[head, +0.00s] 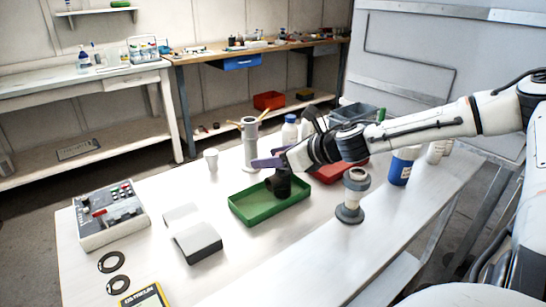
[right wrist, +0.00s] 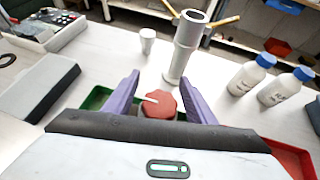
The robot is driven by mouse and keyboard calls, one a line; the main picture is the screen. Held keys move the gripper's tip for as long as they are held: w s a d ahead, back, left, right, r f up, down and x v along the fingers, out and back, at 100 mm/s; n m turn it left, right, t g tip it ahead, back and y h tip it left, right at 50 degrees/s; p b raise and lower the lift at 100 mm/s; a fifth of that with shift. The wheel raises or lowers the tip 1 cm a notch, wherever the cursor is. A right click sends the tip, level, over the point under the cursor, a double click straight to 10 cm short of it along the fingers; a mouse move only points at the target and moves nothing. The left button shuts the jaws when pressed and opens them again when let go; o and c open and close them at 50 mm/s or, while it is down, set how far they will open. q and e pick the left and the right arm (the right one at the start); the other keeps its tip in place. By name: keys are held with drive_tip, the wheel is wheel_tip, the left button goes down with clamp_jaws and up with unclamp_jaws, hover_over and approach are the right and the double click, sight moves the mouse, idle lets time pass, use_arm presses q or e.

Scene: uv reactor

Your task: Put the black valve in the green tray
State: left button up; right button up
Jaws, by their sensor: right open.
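The black valve (head: 277,184) shows in the head view as a dark, stubby body within the green tray (head: 243,211), below my right gripper. In the right wrist view a red, many-sided knob with a pale mark (right wrist: 160,104), apparently the valve's top, lies between my purple fingers. My right gripper (head: 268,163) is open, its fingers spread to either side of the knob (right wrist: 157,90). The gripper body hides part of the valve and tray. The tray's green edge shows beside the fingers in the wrist view (right wrist: 96,98). My left gripper is not in view.
A grey-white post with yellow arms (head: 249,145) stands behind the tray. A white cup (head: 211,160), white bottles (head: 289,131) and a red tray (head: 330,175) are nearby. A grey flanged part (head: 351,196) stands right of the tray; a control box (head: 108,214) is at left.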

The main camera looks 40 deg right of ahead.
sight(278, 153)
drive_tip(key=shift+s+d+r+p, duration=0.15)
drive_tip(key=shift+s+r+p, duration=0.95)
drive_tip(key=shift+p, duration=0.1)
drive_tip(key=shift+s, duration=0.25)
drive_tip(key=shift+s+r, duration=0.1)
drive_tip(key=shift+s, duration=0.2)
drive_tip(key=shift+v, duration=1.15)
use_arm(q)
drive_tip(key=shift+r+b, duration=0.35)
drive_tip(key=shift+b, duration=0.5)
use_arm(e)
drive_tip(key=v, duration=0.6)
